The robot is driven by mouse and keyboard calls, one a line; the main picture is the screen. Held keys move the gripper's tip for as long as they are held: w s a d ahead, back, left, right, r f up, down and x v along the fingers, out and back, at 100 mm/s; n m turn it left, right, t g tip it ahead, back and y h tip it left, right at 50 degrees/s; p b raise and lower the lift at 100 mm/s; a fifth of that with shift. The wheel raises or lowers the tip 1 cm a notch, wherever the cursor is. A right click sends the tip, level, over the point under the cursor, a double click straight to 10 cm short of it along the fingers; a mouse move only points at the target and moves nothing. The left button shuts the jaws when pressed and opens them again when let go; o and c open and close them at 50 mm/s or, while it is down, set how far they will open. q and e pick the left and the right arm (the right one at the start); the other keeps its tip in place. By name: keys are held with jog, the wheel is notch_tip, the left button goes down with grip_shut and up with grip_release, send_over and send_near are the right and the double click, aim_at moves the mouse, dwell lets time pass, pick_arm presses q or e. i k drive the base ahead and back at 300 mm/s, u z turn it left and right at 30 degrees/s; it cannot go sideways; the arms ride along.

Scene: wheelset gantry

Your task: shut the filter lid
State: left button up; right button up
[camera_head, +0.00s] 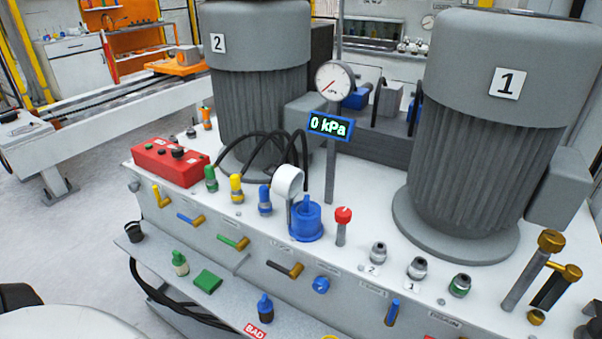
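The filter is a blue cylinder (307,223) with a narrower blue neck, standing on the white bench top near its front edge. A white round lid (288,180) is raised at the upper left of the blue cylinder, on a thin upright support. It is tilted up and apart from the top of the cylinder, so it stands open. The hinge is too small to make out clearly. Neither of my grippers shows in the head view.
Motor 1 (487,150) and motor 2 (262,100) stand behind. A red-topped knob (343,216) stands close right of the filter, a blue fitting (265,203) close left. Black hoses (270,147) arch behind. A gauge (334,80) stands above. A lower shelf (215,290) holds loose parts.

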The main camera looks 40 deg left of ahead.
aim_at(288, 179)
jog(key=z, duration=2.5)
jog(key=k, duration=2.1)
jog(key=u, duration=2.25)
jog(key=i, duration=0.55)
jog(key=z, duration=0.7)
